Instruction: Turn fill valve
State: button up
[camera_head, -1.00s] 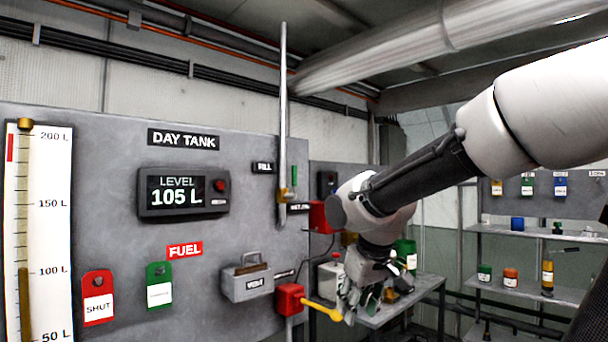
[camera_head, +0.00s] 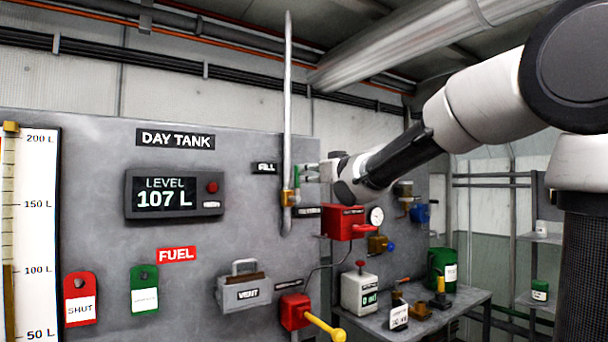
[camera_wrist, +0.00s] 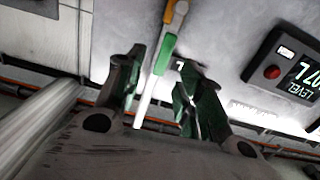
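The fill valve (camera_head: 289,197) is a brass body on the vertical silver pipe (camera_head: 288,90), beside the FILL label. Its green handle (camera_head: 297,175) stands upright along the pipe. My gripper (camera_head: 308,171) is at the handle, coming from the right. In the wrist view, the brass valve (camera_wrist: 178,13) is at the top, and the green handle (camera_wrist: 165,55) lies between the spread fingers of my gripper (camera_wrist: 160,60). The fingers look apart from the handle, with gaps on both sides. The day tank display (camera_head: 162,193) reads 107 L.
A red box with a yellow lever (camera_head: 325,326) sits low on the panel, below the pipe. A red box (camera_head: 343,222) sits right of the valve, below my arm. A bench (camera_head: 455,310) holds a green can (camera_head: 441,270) and other items. A grey VENT box (camera_head: 245,290) hangs left.

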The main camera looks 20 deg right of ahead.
aim_at(298, 187)
jog(key=x, duration=0.7)
jog(key=shift+w+a+r, duration=0.3)
jog(key=shift+a+r, duration=0.05)
grip_shut()
